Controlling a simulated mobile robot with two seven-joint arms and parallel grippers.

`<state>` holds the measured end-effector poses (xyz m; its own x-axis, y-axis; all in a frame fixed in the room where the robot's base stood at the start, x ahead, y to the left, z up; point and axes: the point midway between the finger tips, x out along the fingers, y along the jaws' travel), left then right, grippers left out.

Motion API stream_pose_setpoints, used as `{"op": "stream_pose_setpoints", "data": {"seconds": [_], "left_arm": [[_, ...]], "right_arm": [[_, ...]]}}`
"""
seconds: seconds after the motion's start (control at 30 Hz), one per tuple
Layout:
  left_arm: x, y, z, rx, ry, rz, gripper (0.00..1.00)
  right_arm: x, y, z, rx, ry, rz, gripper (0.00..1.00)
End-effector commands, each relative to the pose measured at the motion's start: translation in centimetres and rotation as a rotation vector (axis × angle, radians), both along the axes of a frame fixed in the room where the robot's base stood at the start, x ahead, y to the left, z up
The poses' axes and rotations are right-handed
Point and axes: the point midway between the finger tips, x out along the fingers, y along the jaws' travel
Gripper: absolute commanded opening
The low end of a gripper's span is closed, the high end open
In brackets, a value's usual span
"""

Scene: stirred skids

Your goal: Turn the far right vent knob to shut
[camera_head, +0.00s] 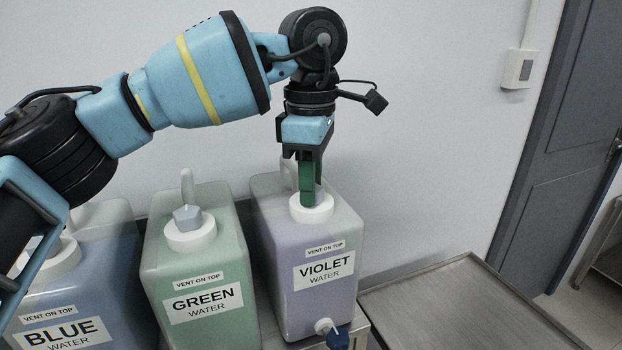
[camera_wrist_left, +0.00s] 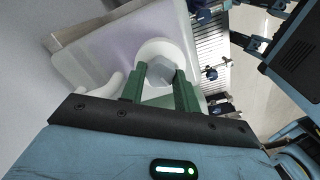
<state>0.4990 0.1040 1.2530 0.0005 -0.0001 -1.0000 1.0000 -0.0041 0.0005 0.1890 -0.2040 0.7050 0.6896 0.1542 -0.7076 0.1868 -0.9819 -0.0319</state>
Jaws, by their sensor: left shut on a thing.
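The far right container, labelled violet water (camera_head: 300,235), stands upright at the right end of the row. Its white vent collar (camera_head: 312,210) is on top. My left gripper (camera_head: 309,195) comes down from above with its green fingers at the vent. In the left wrist view, the left gripper (camera_wrist_left: 160,82) is shut on the grey faceted vent knob (camera_wrist_left: 158,68), inside the white collar (camera_wrist_left: 165,47). In the head view the fingers hide the knob. My right gripper is not in view.
The green water container (camera_head: 195,265) with its grey vent knob (camera_head: 187,217) stands to the left, and the blue water container (camera_head: 100,265) beyond it. A blue-handled tap (camera_head: 336,338) is low on the violet container. A bare metal tray (camera_head: 465,310) lies to the right.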

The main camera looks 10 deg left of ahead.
Motion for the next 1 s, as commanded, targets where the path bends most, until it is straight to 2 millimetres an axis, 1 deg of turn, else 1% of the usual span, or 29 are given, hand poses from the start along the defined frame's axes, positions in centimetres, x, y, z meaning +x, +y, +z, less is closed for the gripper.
{"op": "stream_pose_setpoints", "data": {"seconds": [0.27, 1.0], "left_arm": [[0.0, 0.0, 0.0, -0.001, 0.002, -0.16, 0.08], [0.1, -0.1, -0.1, -0.001, 0.002, -0.856, 0.08]], "right_arm": [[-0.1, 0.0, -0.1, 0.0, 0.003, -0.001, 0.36], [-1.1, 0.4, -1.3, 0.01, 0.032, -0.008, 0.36]]}}
